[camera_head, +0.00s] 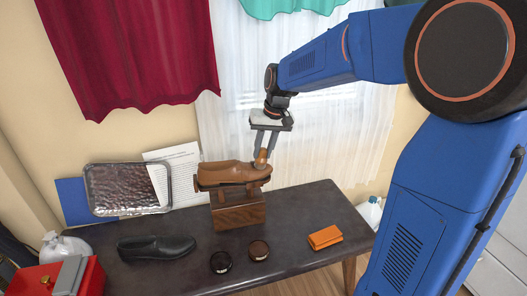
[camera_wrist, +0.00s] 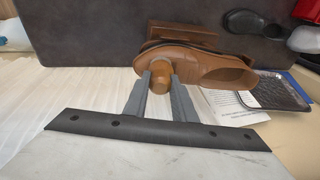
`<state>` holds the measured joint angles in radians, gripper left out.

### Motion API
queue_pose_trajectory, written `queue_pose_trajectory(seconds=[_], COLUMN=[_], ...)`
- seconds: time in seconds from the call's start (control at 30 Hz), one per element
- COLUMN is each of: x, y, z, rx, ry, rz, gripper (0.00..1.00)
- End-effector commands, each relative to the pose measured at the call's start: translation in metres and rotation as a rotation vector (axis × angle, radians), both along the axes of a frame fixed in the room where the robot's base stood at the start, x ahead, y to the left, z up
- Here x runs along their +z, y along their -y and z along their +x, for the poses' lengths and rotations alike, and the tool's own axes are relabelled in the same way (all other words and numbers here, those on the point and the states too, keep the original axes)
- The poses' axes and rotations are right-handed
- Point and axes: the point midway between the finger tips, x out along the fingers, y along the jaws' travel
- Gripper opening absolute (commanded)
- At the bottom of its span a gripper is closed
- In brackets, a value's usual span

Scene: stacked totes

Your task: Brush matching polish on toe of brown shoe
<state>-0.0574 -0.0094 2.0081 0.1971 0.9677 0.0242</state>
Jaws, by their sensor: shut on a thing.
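The brown shoe (camera_head: 222,174) rests on a wooden stand (camera_head: 240,214) on the dark table, its toe to the right. In the wrist view the shoe (camera_wrist: 212,66) lies just past my fingertips, toe to the left. My gripper (camera_head: 264,150) points down at the toe, shut on a small wooden-brown thing (camera_wrist: 160,82), probably a brush. Its lower end is at the toe; I cannot tell whether it touches, and its bristles are hidden. Two round polish tins stand in front of the stand: a black one (camera_head: 221,262) and a dark brown one (camera_head: 259,250).
A black shoe (camera_head: 156,247) lies at the table's left and an orange block or folded cloth (camera_head: 325,238) at its right. A foil-like tray (camera_head: 128,188) and paper (camera_head: 180,165) lean behind. A red box (camera_head: 40,280) stands front left. A white curtain (camera_head: 325,130) hangs close behind my gripper.

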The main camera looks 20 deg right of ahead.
Motion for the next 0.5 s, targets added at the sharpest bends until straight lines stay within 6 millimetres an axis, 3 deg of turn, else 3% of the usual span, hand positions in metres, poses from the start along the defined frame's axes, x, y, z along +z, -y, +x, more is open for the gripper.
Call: queue_pose_trajectory(seconds=[0.5], x=[-0.0005], y=[0.0005], z=[0.0093], rx=[0.000], ry=[0.000], rz=[0.000], gripper=[0.01])
